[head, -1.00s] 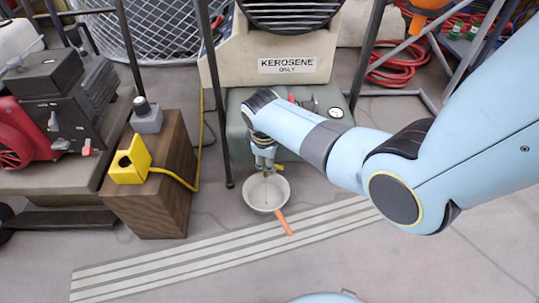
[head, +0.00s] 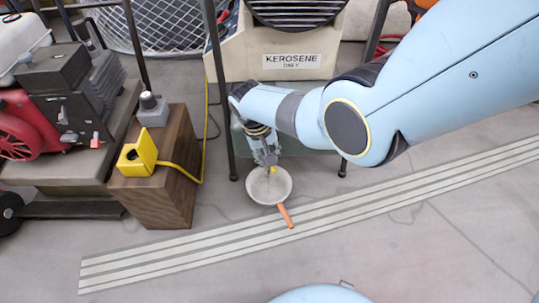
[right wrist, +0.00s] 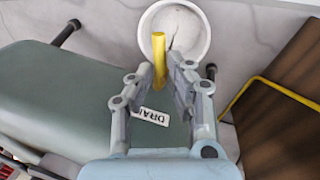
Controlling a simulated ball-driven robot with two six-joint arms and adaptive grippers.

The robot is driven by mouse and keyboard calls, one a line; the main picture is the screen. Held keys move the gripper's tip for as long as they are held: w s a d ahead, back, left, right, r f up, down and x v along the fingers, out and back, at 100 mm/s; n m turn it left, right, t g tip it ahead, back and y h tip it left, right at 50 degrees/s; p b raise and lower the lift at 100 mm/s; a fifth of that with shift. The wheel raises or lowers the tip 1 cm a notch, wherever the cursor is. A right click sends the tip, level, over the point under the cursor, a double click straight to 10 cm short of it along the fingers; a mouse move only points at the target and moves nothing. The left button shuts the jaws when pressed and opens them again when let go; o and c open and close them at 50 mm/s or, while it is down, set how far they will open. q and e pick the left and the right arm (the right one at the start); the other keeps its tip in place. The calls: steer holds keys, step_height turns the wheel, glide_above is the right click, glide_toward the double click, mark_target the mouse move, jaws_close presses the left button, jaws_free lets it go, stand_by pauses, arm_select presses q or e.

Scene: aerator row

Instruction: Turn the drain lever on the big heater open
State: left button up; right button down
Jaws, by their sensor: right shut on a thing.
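The big heater (head: 284,35) has a cream body marked "KEROSENE ONLY" above a grey-green tank, which fills the left of the right wrist view (right wrist: 85,95). The drain lever is a yellow bar (right wrist: 159,62) beside a partly hidden "DRAIN" label (right wrist: 151,117). It shows as a small yellow bit in the head view (head: 273,169). My right gripper (right wrist: 162,78) is shut on the lever, its fingers on either side; in the head view (head: 268,160) it points down in front of the tank. My arm hides much of the tank. My left gripper is out of view.
A white pan (head: 258,198) with an orange handle sits on the floor just below my gripper. A wooden block (head: 165,195) with a yellow device (head: 134,158) and cable stands to the left, near a red engine (head: 30,125). Floor grating (head: 190,257) crosses the open front.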

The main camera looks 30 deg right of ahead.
steer(key=shift+w+a+m+g, duration=0.15)
steer(key=shift+m+g, duration=0.15)
steer(key=shift+m, duration=1.4)
steer(key=c, duration=1.6)
jaws_free()
steer(key=shift+v, duration=5.9)
